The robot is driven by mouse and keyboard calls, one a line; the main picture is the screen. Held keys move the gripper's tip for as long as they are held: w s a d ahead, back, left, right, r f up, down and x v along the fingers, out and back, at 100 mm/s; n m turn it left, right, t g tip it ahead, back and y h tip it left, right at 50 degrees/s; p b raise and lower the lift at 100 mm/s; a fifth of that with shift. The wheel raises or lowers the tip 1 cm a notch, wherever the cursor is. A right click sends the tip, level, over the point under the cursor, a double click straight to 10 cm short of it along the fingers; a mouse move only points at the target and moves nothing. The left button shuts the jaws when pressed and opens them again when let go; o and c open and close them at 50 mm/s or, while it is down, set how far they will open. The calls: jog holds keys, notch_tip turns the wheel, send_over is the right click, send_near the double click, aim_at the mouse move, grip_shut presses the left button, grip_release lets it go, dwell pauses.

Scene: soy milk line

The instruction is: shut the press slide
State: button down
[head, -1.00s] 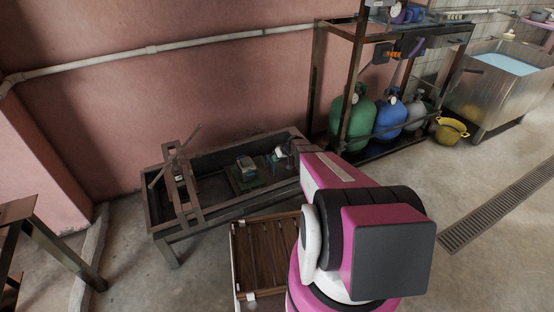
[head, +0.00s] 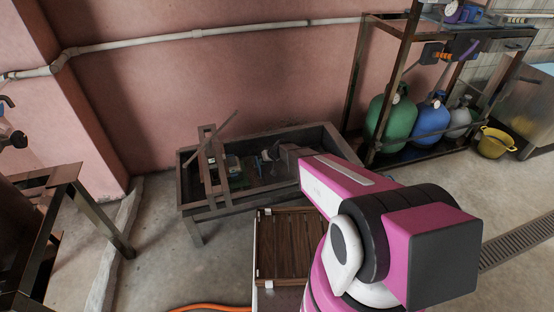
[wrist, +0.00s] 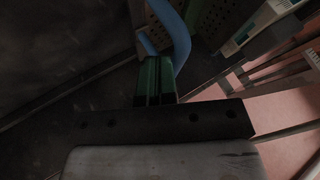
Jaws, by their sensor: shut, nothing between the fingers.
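The press stands in a long dark trough (head: 280,195) on legs by the wall, with an upright frame (head: 206,158) and a slanting bar at its left. A small green-based slide with a grey block (head: 232,166) sits in the trough, close to the right of the frame and partly behind it. My gripper (head: 268,156) is low in the trough, right of the slide; it is shut and empty. Whether it touches the slide cannot be told. The wrist view shows a green post (wrist: 154,82), a dark bolted plate (wrist: 165,122) and a blue hose (wrist: 178,35) close up.
A slatted wooden tray (head: 285,245) stands in front of the trough. A metal rack (head: 352,85) with gas cylinders (head: 391,117) is at the right. A dark table (head: 85,215) stands at the left. An orange hose (head: 210,307) lies on the floor, with bare floor between.

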jog(key=a, duration=0.3)
jog(key=s+a, duration=0.1)
jog(key=a, duration=0.2)
jog(key=s+a, duration=0.1)
jog(key=a, duration=0.2)
jog(key=shift+s+a, duration=0.25)
jog(key=shift+a, duration=0.1)
